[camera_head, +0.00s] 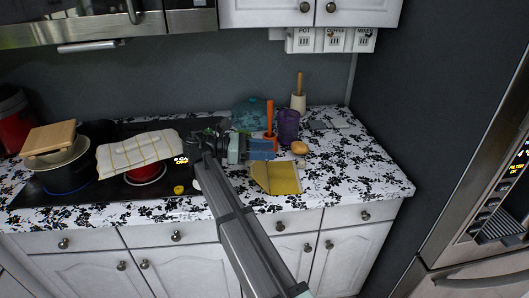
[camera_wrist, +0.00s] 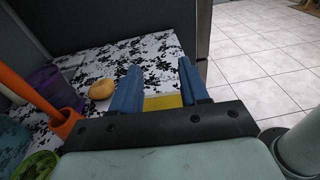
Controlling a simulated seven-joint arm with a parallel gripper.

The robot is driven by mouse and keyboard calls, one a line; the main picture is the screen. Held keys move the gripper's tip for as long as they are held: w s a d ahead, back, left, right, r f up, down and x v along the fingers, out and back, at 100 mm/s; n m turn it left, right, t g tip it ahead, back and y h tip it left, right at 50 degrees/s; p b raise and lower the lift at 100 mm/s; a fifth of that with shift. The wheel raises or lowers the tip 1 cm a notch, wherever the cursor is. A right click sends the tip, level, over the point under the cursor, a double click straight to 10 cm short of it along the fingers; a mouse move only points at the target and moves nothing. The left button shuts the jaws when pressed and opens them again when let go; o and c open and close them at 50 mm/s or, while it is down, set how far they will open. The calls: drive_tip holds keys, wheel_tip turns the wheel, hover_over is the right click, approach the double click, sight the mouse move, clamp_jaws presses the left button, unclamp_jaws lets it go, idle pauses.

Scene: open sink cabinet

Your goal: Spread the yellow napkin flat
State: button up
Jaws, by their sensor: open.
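The yellow napkin (camera_head: 280,178) lies on the black-and-white floral counter, near its front edge. Its left side looks folded over, with a paler flap showing. In the wrist view a yellow strip of the napkin (camera_wrist: 163,102) shows between my fingers, beyond the gripper body. My gripper (camera_head: 264,149) is open, with blue fingers, just behind and above the napkin in the head view. The fingers (camera_wrist: 160,88) are apart with nothing held between them. I cannot tell whether they touch the napkin. The gripper body hides part of the napkin in the wrist view.
An orange-handled utensil in an orange holder (camera_head: 269,120), a purple jug (camera_head: 288,126) and a round tan item (camera_head: 299,147) stand close behind. A white-and-yellow cloth (camera_head: 138,152) lies over a pot on the stove at left. The counter right of the napkin (camera_head: 360,175) is clear.

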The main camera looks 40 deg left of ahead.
wheel_tip(320, 180, up, 9)
idle(0.4)
drive_tip(key=shift+w+r, duration=0.1)
